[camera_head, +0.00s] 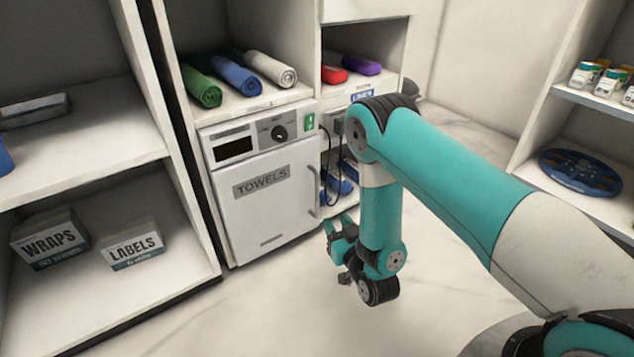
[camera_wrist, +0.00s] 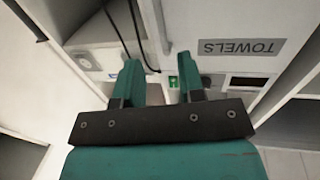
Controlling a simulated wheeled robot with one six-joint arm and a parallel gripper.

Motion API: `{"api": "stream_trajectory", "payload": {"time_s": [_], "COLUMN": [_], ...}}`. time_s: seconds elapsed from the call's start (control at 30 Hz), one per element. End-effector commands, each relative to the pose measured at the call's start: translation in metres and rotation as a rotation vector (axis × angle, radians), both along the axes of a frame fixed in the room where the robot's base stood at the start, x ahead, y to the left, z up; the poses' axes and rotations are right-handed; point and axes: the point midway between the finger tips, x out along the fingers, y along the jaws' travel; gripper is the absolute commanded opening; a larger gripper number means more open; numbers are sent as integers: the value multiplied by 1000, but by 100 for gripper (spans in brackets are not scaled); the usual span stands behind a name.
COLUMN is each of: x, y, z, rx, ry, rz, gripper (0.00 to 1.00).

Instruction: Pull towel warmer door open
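The towel warmer door (camera_head: 270,196) is a white panel with a grey TOWELS label, and it looks shut. Its upright handle (camera_head: 313,192) is on the door's right edge. Above the door is a control panel (camera_head: 250,139) with a dark display, a knob and a green switch. My gripper (camera_head: 338,236) is in front of the unit, just right of the handle and low. In the wrist view its two teal fingers (camera_wrist: 160,82) are apart with nothing between them. The TOWELS label (camera_wrist: 242,47) shows upside down there, right of the fingers. Contact with the handle is not visible.
Rolled towels (camera_head: 237,76) lie on the shelf above the warmer. A black cable (camera_head: 325,160) hangs right of the warmer. The floor (camera_head: 230,320) in front is clear.

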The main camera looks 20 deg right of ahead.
Motion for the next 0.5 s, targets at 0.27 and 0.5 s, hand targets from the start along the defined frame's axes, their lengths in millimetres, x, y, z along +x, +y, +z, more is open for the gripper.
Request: {"api": "stream_trajectory", "payload": {"time_s": [0.27,0.5], "x": [49,96], "y": [5,11], "z": [-5,-3], "rx": [0,1], "ry": [-6,-2], "rz": [-2,-2], "gripper": [36,36]}}
